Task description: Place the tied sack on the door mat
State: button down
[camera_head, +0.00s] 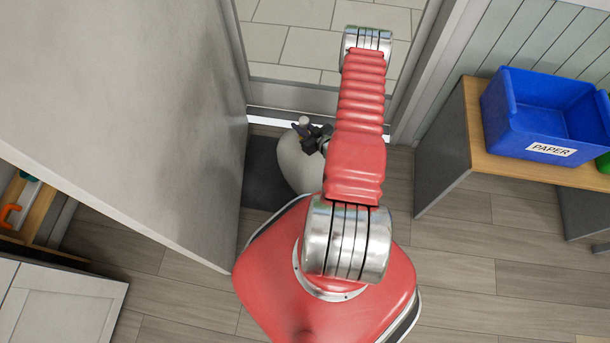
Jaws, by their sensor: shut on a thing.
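The tied sack (296,164) is pale grey and rounded, with its tied neck pointing up. The dark door mat (262,170) lies on the floor in front of the glazed door. My gripper (306,131) is shut on the sack at its neck. The sack shows over the right part of the mat. I cannot tell whether its base touches the mat. My red arm hides the right side of the sack and part of the mat.
A large grey panel (150,110) stands close on the left of the mat. A wooden bench (465,140) on the right bears a blue box (545,115) labelled PAPER. A white cabinet (60,300) is at the lower left. The floor (490,260) at the lower right is clear.

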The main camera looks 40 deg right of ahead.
jog(key=shift+w, duration=0.1)
jog(key=shift+f, duration=2.9)
jog(key=shift+f, duration=2)
jog(key=c, duration=1.7)
grip_release()
jog(key=shift+f, duration=0.15)
jog(key=shift+o, duration=0.2)
